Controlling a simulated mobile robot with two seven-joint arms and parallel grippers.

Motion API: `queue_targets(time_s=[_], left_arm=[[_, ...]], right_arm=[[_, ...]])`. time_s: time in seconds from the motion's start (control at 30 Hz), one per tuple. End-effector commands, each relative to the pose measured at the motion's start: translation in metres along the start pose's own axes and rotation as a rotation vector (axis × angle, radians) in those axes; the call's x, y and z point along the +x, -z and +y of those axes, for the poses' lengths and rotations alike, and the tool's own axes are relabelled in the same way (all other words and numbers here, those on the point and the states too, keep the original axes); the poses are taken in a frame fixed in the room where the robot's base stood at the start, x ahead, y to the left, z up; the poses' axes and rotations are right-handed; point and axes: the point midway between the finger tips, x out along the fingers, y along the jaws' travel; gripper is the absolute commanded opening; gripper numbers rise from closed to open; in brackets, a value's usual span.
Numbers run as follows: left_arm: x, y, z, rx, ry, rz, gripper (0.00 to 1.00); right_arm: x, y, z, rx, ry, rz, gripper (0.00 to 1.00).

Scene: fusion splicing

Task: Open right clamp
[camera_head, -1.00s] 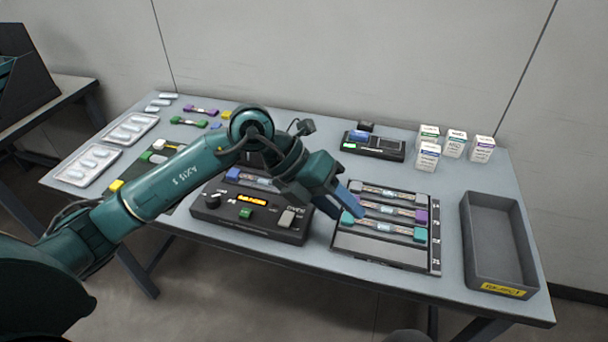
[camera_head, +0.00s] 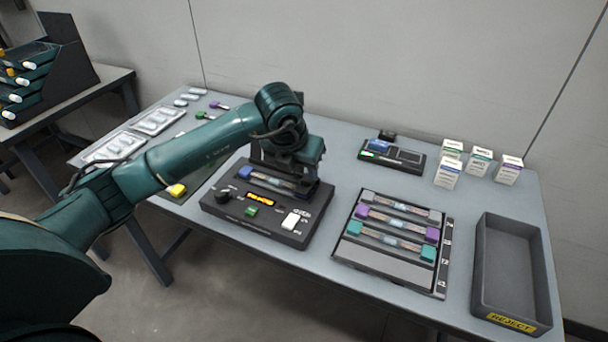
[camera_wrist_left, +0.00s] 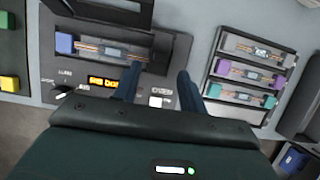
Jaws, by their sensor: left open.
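The dark splicer (camera_head: 227,209) sits mid-table with an orange display. It also shows in the wrist view (camera_wrist_left: 75,97). A blue block (camera_head: 246,173), also in the wrist view (camera_wrist_left: 64,43), sits at the left end of its slot, with a clear-centred holder (camera_wrist_left: 105,50) beside it. My left gripper (camera_wrist_left: 158,82) is open, with its two dark fingers apart over the splicer's right part; no object shows held between them. In the head view my wrist and hand hide the fingers and the slot's right end. I cannot make out the right clamp or whether fingers touch it. My right gripper is out of view.
A rack (camera_head: 340,254) with several fibre holders lies to the right, then a grey reject bin (camera_head: 555,297). A small black device (camera_head: 415,161) and several white boxes (camera_head: 447,175) stand behind. Trays (camera_head: 133,125) lie left. Table between splicer and rack is narrow.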

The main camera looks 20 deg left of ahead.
Motion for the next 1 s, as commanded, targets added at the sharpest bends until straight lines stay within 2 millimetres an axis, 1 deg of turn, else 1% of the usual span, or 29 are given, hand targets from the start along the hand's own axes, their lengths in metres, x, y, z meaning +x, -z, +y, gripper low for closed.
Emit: queue_targets(time_s=[0.03,0.1,0.2,0.3,0.43,0.67,1.0], left_arm=[[0.01,0.0,0.0,-0.002,0.001,0.004,0.42],[0.022,0.001,0.0,-0.002,0.001,0.002,0.42],[0.035,0.0,0.0,-0.001,0.002,0.002,0.42],[0.043,0.0,0.0,-0.001,0.002,0.0,0.42],[0.047,0.0,0.0,0.0,0.001,0.0,0.42],[0.047,0.0,0.0,0.0,0.002,-0.001,0.42],[0.047,0.0,0.0,0.0,0.002,-0.001,0.14]], right_arm=[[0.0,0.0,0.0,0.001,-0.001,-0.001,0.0],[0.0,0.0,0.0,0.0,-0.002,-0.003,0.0],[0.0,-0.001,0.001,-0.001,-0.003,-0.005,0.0],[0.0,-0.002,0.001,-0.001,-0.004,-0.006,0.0],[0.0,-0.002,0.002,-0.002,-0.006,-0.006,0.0],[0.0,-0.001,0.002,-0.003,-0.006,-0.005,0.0],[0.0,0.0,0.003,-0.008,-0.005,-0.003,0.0]])
